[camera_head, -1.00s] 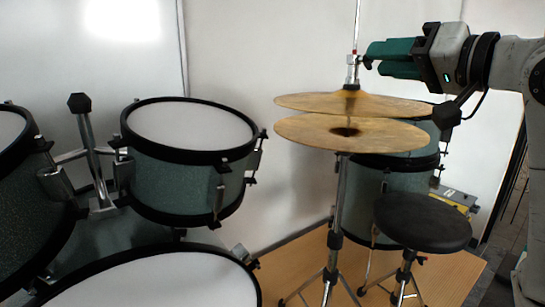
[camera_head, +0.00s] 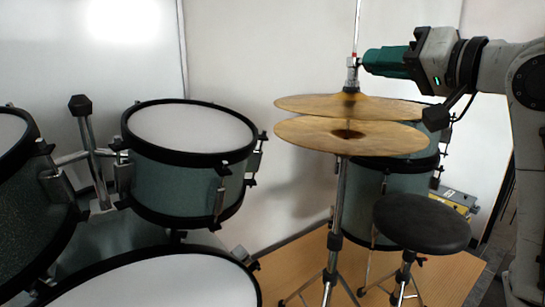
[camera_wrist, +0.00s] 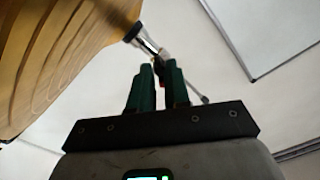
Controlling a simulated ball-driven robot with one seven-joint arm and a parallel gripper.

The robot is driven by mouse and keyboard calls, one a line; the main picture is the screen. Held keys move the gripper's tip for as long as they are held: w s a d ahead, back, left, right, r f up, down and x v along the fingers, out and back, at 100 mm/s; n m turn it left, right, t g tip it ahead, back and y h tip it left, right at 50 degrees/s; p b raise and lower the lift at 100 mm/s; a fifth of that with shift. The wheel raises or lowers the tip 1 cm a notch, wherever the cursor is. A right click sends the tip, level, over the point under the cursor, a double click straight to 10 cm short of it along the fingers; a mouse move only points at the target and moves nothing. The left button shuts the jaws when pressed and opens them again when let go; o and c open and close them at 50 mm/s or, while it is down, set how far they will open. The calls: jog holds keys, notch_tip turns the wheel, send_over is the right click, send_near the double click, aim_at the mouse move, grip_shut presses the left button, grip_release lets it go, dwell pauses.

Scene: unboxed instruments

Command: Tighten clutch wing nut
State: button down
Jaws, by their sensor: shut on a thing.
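The hi-hat clutch (camera_head: 352,75) is a small silver fitting on the thin vertical rod above the top cymbal (camera_head: 345,106). The bottom cymbal (camera_head: 325,136) lies just under it on the stand. My gripper (camera_head: 364,62) comes in from the right with its teal fingers level with the clutch. In the wrist view my gripper (camera_wrist: 158,68) is shut on the clutch wing nut, close to the rod. The wing nut is mostly hidden between the fingertips. The clutch (camera_wrist: 147,43) shows there beyond them.
A black drum stool (camera_head: 422,222) stands below my arm, with green drums (camera_head: 385,195) behind the cymbal stand. A green tom (camera_head: 190,140) is at left. The cymbal edge (camera_wrist: 90,60) is close to my fingers at upper left in the wrist view. White wall lies behind.

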dwell(0.3)
jog(key=m+p, duration=0.2)
jog(key=shift+r+p, duration=0.3)
jog(key=shift+p, duration=0.1)
jog(key=c, duration=1.4)
grip_release()
jog(key=shift+f+b, duration=0.25)
jog(key=shift+b, duration=0.2)
jog(key=shift+o, duration=1.4)
jog(key=shift+v, duration=3)
